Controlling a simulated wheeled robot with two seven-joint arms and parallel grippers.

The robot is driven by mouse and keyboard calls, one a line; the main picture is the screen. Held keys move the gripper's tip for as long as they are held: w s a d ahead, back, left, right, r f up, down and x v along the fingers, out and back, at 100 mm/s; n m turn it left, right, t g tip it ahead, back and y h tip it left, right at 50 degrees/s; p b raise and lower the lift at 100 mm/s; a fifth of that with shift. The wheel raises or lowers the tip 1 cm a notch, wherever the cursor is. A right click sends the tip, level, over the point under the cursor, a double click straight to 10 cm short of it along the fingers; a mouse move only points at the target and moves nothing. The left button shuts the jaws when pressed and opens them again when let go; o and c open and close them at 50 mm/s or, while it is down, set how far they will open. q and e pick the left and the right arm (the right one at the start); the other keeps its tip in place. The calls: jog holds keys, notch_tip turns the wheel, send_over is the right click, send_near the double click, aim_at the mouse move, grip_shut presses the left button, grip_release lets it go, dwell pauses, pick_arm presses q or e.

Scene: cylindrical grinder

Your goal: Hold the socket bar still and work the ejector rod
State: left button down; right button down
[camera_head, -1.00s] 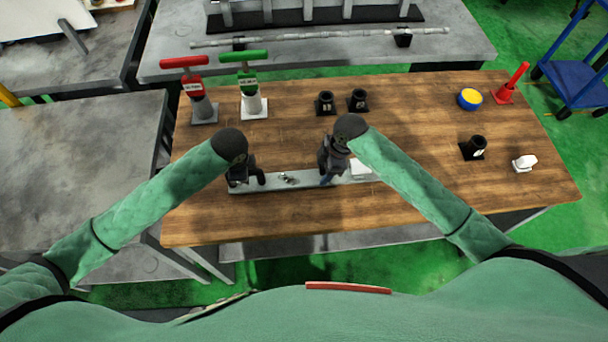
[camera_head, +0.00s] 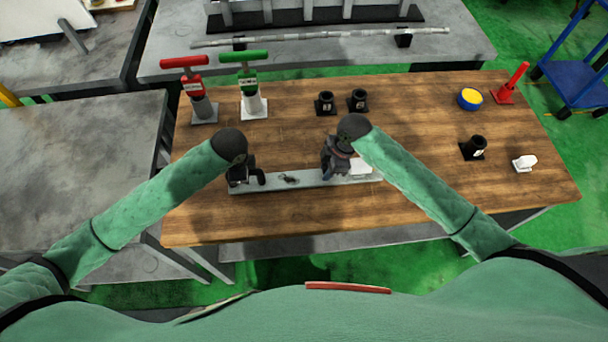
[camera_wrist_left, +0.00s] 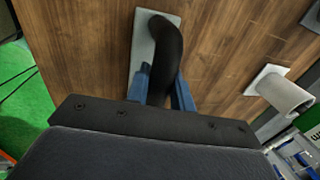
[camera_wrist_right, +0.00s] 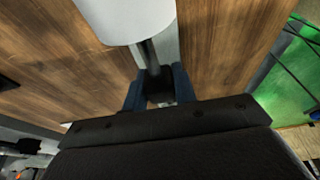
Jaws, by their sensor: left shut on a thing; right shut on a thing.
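The socket bar (camera_head: 308,183) is a pale grey plate lying on the wooden table, with a small dark fitting (camera_head: 291,179) on top. My left gripper (camera_head: 247,182) is at its left end. In the left wrist view its blue fingers (camera_wrist_left: 162,92) are shut on a thick black curved handle (camera_wrist_left: 167,45) standing on the bar. My right gripper (camera_head: 330,172) is over the bar's right part. In the right wrist view its fingers (camera_wrist_right: 160,88) are shut on the dark end of the ejector rod (camera_wrist_right: 150,58). A white cylinder (camera_wrist_right: 127,15) adjoins the rod. The fingers partly hide the grip.
A red-handled tool (camera_head: 198,95) and a green-handled tool (camera_head: 250,90) stand behind on the table. Black holders (camera_head: 325,103) are at the back middle. A black holder (camera_head: 474,148), white piece (camera_head: 525,163) and yellow-blue disc (camera_head: 470,98) are right. The table's front strip is clear.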

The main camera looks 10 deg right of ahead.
jog(key=shift+d, duration=1)
jog(key=c, duration=1)
grip_release()
jog(key=shift+r, duration=0.1)
jog(key=shift+r, duration=3.95)
pick_arm(q)
jog(key=c, duration=1.1)
grip_release()
jog(key=shift+c, duration=0.2)
notch_tip(320, 180, up, 12)
jog(key=s, duration=0.2)
jog(key=shift+s, duration=0.15)
